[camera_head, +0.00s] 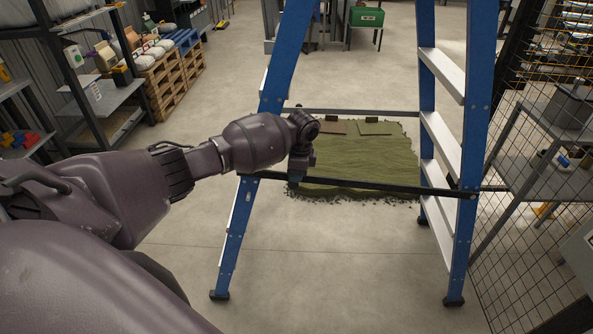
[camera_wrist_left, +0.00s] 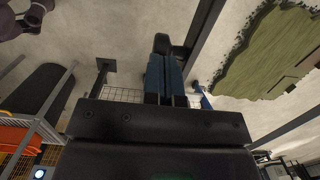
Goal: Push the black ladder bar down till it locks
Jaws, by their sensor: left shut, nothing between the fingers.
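A blue stepladder (camera_head: 275,75) with pale steps stands open in front of me in the head view. The black ladder bar (camera_head: 385,187) runs across between its legs, roughly level, sloping slightly down to the right. A dark bar (camera_wrist_left: 207,35), likely the same one, passes beside the fingers in the left wrist view. My left gripper (camera_head: 295,181) points down at the bar, near its left end, shut and empty. Its closed fingers also show in the left wrist view (camera_wrist_left: 165,70). I cannot tell whether the fingertips touch the bar. My right gripper is not in view.
A green turf sheet (camera_head: 370,160) lies on the floor behind the bar. A second, greyish bar (camera_head: 350,112) crosses the ladder farther back. Shelves (camera_head: 105,95) and wooden pallets (camera_head: 175,80) stand left; a mesh fence (camera_head: 530,190) stands close on the right. The front floor is clear.

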